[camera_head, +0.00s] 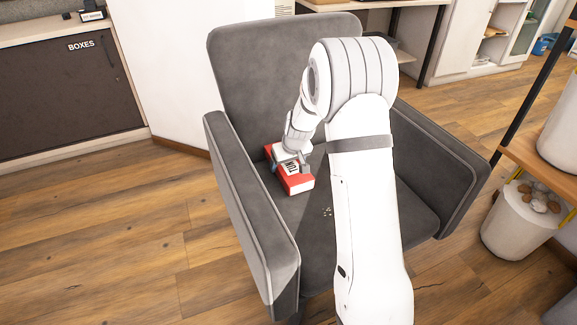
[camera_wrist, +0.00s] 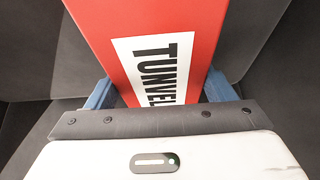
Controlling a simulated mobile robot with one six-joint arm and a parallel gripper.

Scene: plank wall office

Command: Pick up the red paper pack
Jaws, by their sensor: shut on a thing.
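The red paper pack (camera_head: 299,186) is a box with a white label and dark lettering. It is on the seat of the grey armchair (camera_head: 262,50), near the left armrest; I cannot tell whether it touches the seat. My gripper (camera_head: 290,166) is over the pack from above. The pack's near end is hidden by the gripper body.
The chair's left armrest (camera_head: 250,210) and right armrest (camera_head: 440,165) rise beside the seat. Some small crumbs (camera_head: 327,211) lie on the seat. A wooden shelf (camera_head: 540,160) and a white pot (camera_head: 520,222) stand at the right. Wooden floor is clear at the left.

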